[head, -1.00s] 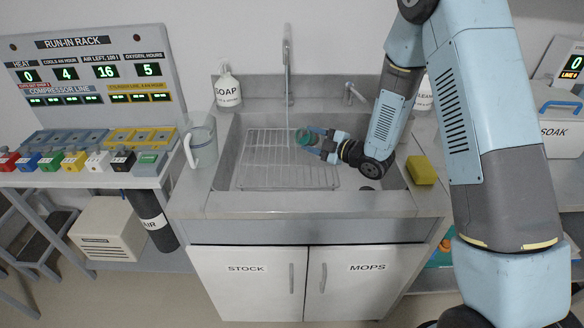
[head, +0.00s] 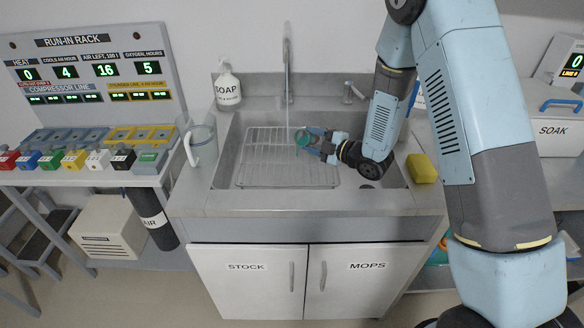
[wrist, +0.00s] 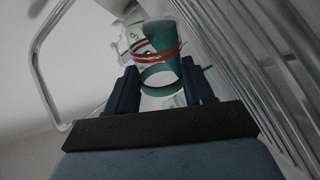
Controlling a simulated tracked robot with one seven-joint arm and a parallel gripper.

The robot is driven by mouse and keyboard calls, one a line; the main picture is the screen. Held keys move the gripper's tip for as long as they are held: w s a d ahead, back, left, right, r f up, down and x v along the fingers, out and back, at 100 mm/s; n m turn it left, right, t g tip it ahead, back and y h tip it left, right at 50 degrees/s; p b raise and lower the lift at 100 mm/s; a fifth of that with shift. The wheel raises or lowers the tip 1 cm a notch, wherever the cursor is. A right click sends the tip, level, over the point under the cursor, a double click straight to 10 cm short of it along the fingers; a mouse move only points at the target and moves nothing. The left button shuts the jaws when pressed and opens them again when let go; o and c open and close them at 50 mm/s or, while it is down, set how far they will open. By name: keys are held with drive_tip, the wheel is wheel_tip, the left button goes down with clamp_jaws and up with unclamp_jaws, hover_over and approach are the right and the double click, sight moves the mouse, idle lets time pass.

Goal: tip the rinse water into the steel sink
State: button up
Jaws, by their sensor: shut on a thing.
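My gripper (head: 318,143) is over the steel sink (head: 225,165), above the right part of the wire rack in the basin. It is shut on a small cup (wrist: 159,50) with a green band and red rings, which also shows in the head view as a green-ended piece (head: 303,138). In the wrist view the cup sits between both fingers, its far end away from the palm. The water inside it cannot be seen. In the head view the cup looks tilted or on its side, but its exact angle is hard to tell.
The wire rack (head: 270,172) lies in the basin, with the tall tap (head: 287,70) behind it. A clear jug (head: 201,145) and soap bottle (head: 227,88) stand left of the basin. A yellow sponge (head: 421,168) lies on the right rim.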

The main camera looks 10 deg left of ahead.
drive_tip(key=shift+s+r+n+p, duration=0.2)
drive_tip(key=shift+n+p, duration=0.25)
drive_tip(key=shift+n, duration=0.15)
idle(0.6)
drive_tip(key=shift+s+a+r+n+t+p, duration=0.15)
drive_tip(key=shift+s+a+n+t+p, duration=0.2)
drive_tip(key=shift+s+n+p, duration=0.3)
idle(1.0)
drive_tip(key=shift+s+a+f+n+h+p, duration=0.15)
drive_tip(key=shift+f+n+h+p, duration=0.15)
drive_tip(key=shift+f+n+p, duration=0.45)
idle(0.9)
drive_tip(key=shift+r+n, duration=0.25)
drive_tip(key=shift+n, duration=0.25)
drive_tip(key=shift+m, duration=0.5)
drive_tip(key=shift+w+r+m, duration=0.25)
drive_tip(key=shift+r+m, duration=0.35)
drive_tip(key=shift+m, duration=0.1)
drive_tip(key=shift+w+d+f+m, duration=0.15)
drive_tip(key=shift+w+d+m, duration=0.1)
drive_tip(key=shift+w+m, duration=0.05)
drive_tip(key=shift+w+d+b, duration=0.1)
drive_tip(key=shift+b, duration=0.2)
